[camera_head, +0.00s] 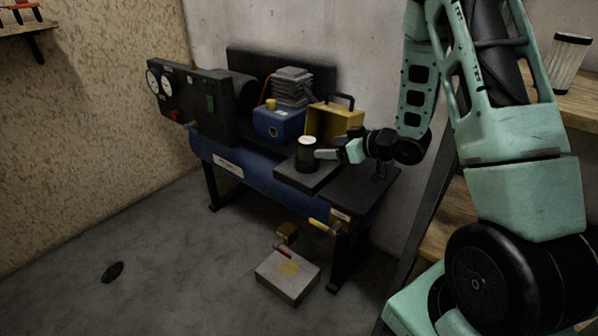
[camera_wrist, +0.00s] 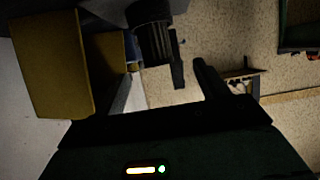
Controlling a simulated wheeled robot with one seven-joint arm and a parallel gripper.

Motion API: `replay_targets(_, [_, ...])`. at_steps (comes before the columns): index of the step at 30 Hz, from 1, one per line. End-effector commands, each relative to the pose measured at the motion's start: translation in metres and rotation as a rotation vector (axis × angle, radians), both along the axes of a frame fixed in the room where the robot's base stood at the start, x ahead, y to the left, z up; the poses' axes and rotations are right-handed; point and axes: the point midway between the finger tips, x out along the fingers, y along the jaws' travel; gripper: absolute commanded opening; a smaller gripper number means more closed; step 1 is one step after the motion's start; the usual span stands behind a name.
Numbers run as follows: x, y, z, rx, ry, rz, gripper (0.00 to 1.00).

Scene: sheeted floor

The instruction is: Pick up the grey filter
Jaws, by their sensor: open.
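A dark grey, cup-shaped filter (camera_head: 306,155) with a pale top stands upright on the black plate at the right end of the blue compressor. My gripper (camera_head: 326,154) is open, just right of the filter and close to it in the head view. I cannot tell whether they touch. In the wrist view my gripper (camera_wrist: 165,85) shows its dark fingers spread apart, with nothing clearly held between them.
The compressor (camera_head: 235,160) carries a gauge panel (camera_head: 180,98), a blue block (camera_head: 278,127) and a yellow box (camera_head: 345,121), also at left in the wrist view (camera_wrist: 50,60). A pale pleated filter (camera_head: 567,62) stands on the right shelf. A grey block (camera_head: 287,276) lies on the floor.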

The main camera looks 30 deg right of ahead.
Motion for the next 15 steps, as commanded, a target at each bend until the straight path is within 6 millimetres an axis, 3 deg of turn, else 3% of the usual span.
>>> replay_targets(9, [0.045, 0.017, -0.02, 0.0, -0.001, 0.004, 0.73])
replay_targets(15, [0.058, 0.021, -0.025, 0.0, -0.002, 0.003, 0.73])
